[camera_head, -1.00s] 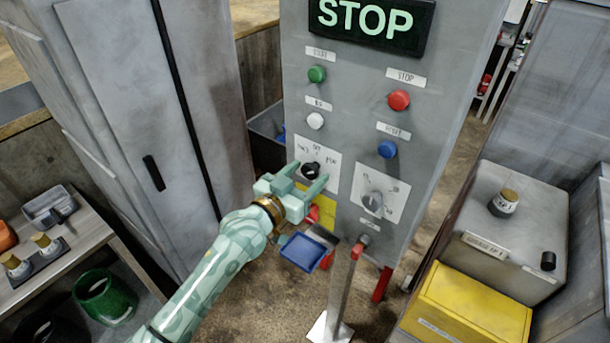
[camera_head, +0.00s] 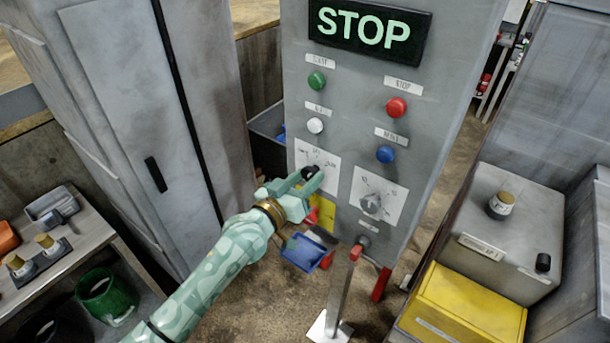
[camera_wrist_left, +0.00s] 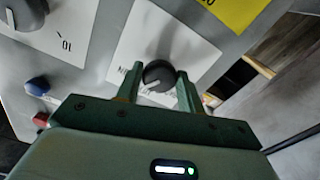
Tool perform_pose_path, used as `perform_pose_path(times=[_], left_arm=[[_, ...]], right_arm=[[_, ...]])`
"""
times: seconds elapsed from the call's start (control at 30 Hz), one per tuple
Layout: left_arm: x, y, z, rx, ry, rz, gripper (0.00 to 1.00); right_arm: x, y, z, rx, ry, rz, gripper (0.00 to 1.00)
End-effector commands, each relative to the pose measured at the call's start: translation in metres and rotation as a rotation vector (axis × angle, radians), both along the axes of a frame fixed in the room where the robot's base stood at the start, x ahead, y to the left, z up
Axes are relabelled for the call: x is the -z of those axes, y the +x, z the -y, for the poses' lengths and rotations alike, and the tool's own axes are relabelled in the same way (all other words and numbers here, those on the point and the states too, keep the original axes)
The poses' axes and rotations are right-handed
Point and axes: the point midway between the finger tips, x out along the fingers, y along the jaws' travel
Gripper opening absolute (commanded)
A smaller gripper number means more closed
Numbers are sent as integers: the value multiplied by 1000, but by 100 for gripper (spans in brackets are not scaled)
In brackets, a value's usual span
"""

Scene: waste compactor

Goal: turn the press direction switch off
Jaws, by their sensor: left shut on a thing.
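The black rotary switch (camera_head: 311,172) sits on a white plate (camera_head: 318,155) on the grey control panel. Its plate lettering is too blurred to read. My left gripper (camera_head: 306,181) is at this switch, its fingers on either side of the knob and shut on it. In the left wrist view the black knob (camera_wrist_left: 158,76) sits between the two fingertips (camera_wrist_left: 160,84), with part of its white plate (camera_wrist_left: 165,45) showing around it. My right gripper is not in view.
A grey rotary knob (camera_head: 373,204) is on a second plate to the right. Green (camera_head: 317,81), red (camera_head: 397,107), white (camera_head: 316,125) and blue (camera_head: 386,154) buttons are above. A post (camera_head: 340,290) stands in front. A STOP display (camera_head: 370,28) is lit at the top.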

Motion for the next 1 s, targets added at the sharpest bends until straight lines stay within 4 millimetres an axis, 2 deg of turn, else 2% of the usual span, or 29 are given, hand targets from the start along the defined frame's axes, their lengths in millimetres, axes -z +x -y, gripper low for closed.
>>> perform_pose_path(times=[0.5,1.0], left_arm=[[-1,0,0,-1,-337,-246,15],[-1,0,1,0,-459,-333,15]], right_arm=[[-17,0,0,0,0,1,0],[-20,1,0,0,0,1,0]])
